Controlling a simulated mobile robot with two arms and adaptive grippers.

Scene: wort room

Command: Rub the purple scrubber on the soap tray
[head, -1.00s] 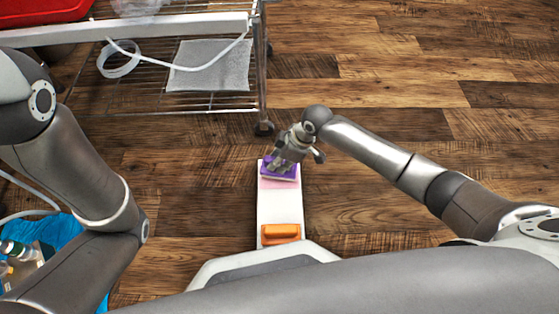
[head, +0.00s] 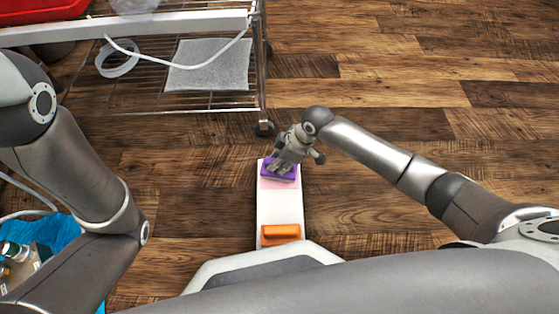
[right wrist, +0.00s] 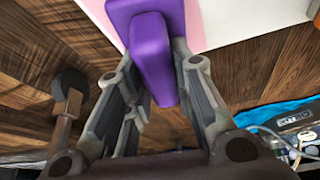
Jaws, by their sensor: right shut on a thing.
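The purple scrubber (head: 268,171) is at the far end of a narrow white board in the head view. My right gripper (head: 282,167) is shut on its raised handle, and the scrubber also shows in the right wrist view (right wrist: 152,48) between the fingers. The pink soap tray (head: 280,184) shows as a strip along the near side of the scrubber, which covers the rest. The scrubber appears to rest on the pink surface, though contact is hard to confirm. My left arm shows at the left, but its gripper is out of view.
An orange-handled block (head: 281,233) sits on the near end of the white board (head: 279,210). A wire rack cart (head: 165,100) with tubing stands at the upper left. A blue cloth (head: 62,236) with small bottles is at the lower left. The wooden floor at right is clear.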

